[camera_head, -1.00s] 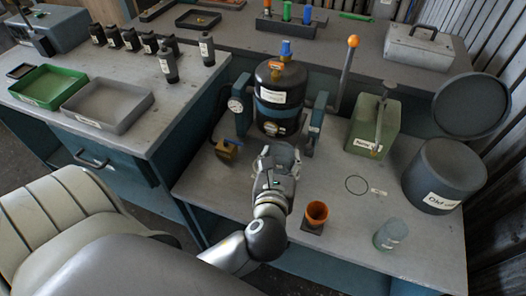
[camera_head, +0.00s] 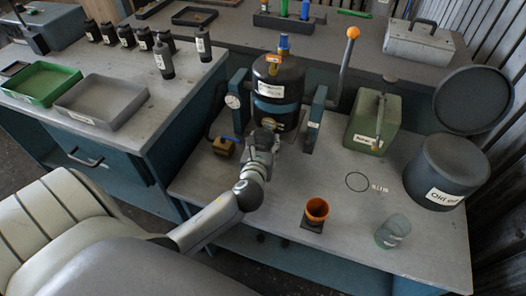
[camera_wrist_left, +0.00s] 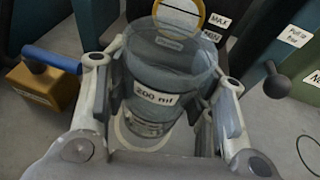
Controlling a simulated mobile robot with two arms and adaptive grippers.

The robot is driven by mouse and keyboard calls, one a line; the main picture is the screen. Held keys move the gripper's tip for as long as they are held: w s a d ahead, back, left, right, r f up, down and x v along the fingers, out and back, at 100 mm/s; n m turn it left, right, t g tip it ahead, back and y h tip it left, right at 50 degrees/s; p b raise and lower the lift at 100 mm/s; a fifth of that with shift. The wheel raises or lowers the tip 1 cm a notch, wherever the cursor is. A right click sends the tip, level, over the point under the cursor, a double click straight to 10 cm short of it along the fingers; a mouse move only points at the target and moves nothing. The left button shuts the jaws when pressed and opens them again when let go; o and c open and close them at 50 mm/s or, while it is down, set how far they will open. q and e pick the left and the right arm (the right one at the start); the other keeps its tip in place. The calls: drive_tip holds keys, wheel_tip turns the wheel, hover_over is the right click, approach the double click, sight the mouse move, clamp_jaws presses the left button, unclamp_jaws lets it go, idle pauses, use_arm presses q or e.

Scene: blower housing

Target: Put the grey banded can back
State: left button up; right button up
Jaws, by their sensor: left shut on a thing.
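My left gripper (camera_head: 264,138) is in front of the black tank (camera_head: 278,88) on the low bench. In the left wrist view its fingers (camera_wrist_left: 158,105) are shut around a grey, see-through can (camera_wrist_left: 168,75) labelled 200 ml. The can looks upright, in front of the tank's round gauge glass (camera_wrist_left: 180,12). A pale ring shows on the surface around its base; I cannot tell whether the can touches it. In the head view the gripper hides the can. A ring outline (camera_head: 357,181) with a small label is on the bench to the right. My right gripper is not in view.
An orange cup (camera_head: 317,209) and a translucent jar (camera_head: 392,231) stand near the front edge. A green can (camera_head: 374,122) and a dark drum (camera_head: 445,172) are at right. A brass block with a blue handle (camera_wrist_left: 42,85) is left of the gripper.

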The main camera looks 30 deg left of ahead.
use_arm(q)
drive_tip(key=shift+w+a+f+b, duration=0.1)
drive_tip(key=shift+f+b, duration=0.1)
drive_tip(key=shift+f, duration=0.75)
drive_tip(key=shift+w+a+f+b, duration=0.1)
drive_tip(key=shift+f+b, duration=0.1)
drive_tip(key=shift+f, duration=0.7)
drive_tip(key=shift+f, duration=0.15)
drive_tip(key=o, duration=1.1)
drive_tip(key=v, duration=1.2)
drive_tip(key=shift+r, duration=0.25)
